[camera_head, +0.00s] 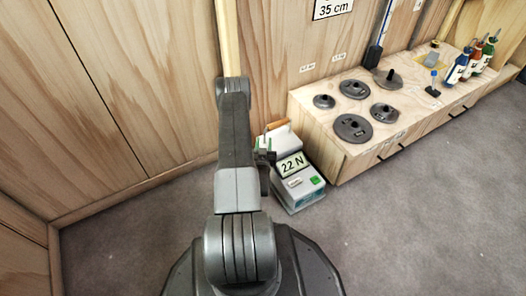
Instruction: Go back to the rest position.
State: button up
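My arm reaches from the bottom middle up toward the wooden wall. My gripper (264,144) is small in view, to the right of the forearm. Part of the device is hidden behind my arm and gripper. A wooden bar (277,125) shows at its back.
A low wooden bench (330,150) with drawers runs along the right wall. It bears several dark discs (353,127), a blue-topped tool (433,84) and several bottles (457,68). A wooden wall (110,90) closes the left side. The grey floor (430,220) at right is clear.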

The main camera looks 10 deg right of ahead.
aim_at(265, 130)
jog(key=p+v, duration=0.1)
jog(key=v, duration=0.6)
jog(key=shift+w, duration=0.15)
jog(key=b+x, duration=0.4)
jog(key=x, duration=0.9)
jog(key=shift+w+d+f, duration=0.1)
jog(key=shift+w, duration=0.1)
jog(key=shift+w+r, duration=0.2)
jog(key=shift+r, duration=0.4)
jog(key=shift+s, duration=0.2)
